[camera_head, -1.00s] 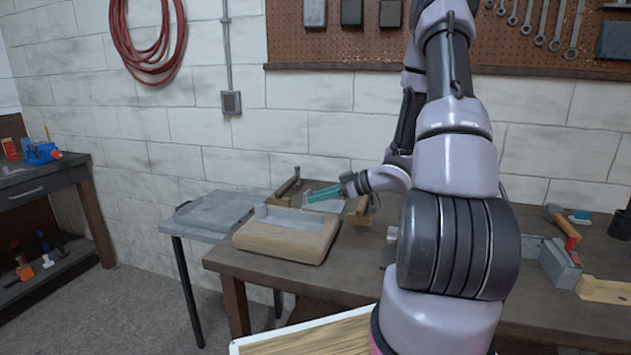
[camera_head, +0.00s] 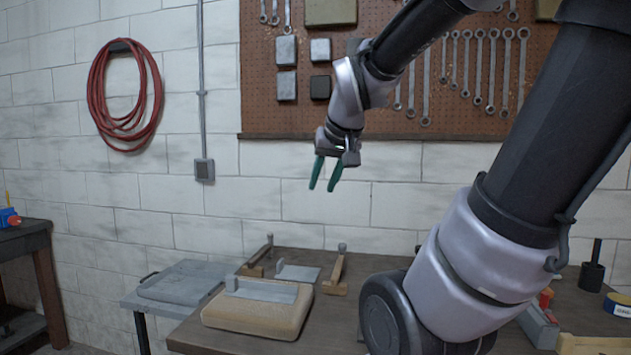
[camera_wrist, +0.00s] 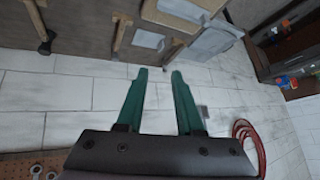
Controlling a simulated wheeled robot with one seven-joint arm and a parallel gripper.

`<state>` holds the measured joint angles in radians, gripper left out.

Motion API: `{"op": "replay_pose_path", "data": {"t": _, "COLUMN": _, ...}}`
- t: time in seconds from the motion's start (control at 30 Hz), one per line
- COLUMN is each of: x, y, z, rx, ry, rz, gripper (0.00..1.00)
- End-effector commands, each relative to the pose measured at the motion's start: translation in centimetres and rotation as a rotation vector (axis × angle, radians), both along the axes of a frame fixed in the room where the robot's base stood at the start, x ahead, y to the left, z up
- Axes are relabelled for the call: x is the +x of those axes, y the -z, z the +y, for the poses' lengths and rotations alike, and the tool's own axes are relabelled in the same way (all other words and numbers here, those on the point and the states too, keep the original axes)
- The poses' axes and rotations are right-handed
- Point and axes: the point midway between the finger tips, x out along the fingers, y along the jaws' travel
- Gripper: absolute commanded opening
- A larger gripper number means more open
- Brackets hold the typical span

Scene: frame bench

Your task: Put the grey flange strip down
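A grey strip with an upturned edge (camera_head: 268,292) lies flat on a tan padded block (camera_head: 258,318) at the front left of the bench. A second grey plate with an upright tab (camera_head: 300,273) lies behind it, between two wooden bars; I cannot tell for sure which one is the flange strip. My gripper (camera_head: 323,188) is raised well above the bench, in front of the white wall, with its teal fingers apart. In the wrist view my gripper (camera_wrist: 160,72) is open with nothing between the fingers.
A grey tray (camera_head: 183,282) on a side stand is at the left. A pegboard with wrenches (camera_head: 478,68) and a red hose (camera_head: 125,95) hang on the wall. The space around my gripper is clear.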

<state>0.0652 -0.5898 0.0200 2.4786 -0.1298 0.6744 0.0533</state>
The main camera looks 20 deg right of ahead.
Motion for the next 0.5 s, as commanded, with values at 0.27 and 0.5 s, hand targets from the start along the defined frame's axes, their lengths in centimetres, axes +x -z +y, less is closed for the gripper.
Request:
{"op": "replay_pose_path", "data": {"t": 0.27, "x": -6.0, "y": -1.2, "z": 4.5, "rx": 0.212, "ry": -0.016, "rz": 0.057, "gripper": 0.36}}
{"op": "replay_pose_path", "data": {"t": 0.5, "x": -6.3, "y": -1.2, "z": 4.6, "rx": 0.22, "ry": -0.017, "rz": 0.063, "gripper": 0.36}}
